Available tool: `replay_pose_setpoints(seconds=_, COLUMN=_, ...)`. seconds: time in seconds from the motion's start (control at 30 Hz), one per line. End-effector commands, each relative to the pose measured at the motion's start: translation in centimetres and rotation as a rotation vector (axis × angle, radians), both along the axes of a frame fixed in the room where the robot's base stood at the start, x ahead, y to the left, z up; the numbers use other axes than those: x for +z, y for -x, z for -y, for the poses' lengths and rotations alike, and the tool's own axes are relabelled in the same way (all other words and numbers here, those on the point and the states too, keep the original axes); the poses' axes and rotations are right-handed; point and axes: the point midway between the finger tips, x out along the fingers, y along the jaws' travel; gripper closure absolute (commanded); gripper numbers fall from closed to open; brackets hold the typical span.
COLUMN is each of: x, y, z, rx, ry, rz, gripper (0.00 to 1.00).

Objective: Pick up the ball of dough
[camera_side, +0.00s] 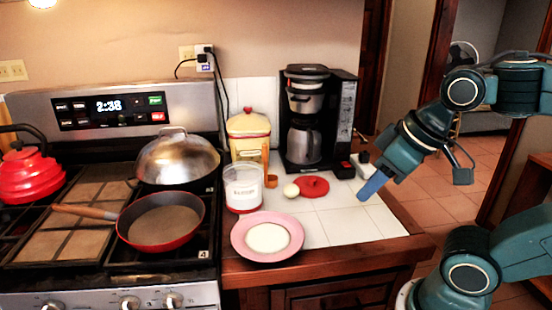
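A small, pale, round ball (291,190), which looks like the ball of dough, sits on the white tiled counter. It is just left of a flat red lid-like disc (314,187). My gripper (368,184) is over the right part of the counter, to the right of the ball and apart from it, pointing down and left. A blue finger shows, but the other finger is not clear, so I cannot tell how far apart they are. I see nothing held.
A pink plate (240,248) with a pale round centre lies at the counter's front. A white and red canister (244,190) and a small orange cup (271,181) stand left of the ball. A coffee maker (302,130) stands behind. Tiles right of the plate are clear.

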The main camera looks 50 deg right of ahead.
Motion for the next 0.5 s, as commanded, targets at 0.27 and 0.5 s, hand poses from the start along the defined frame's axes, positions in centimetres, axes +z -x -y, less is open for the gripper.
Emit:
replay_pose_setpoints(seconds=0.27, x=0.0, y=0.0, z=0.0, rx=0.0, ry=0.0, rz=0.0, gripper=0.51)
replay_pose_setpoints(seconds=0.5, x=0.17, y=-0.31, z=0.07, rx=-0.011, ry=-0.005, rz=-0.003, gripper=0.51)
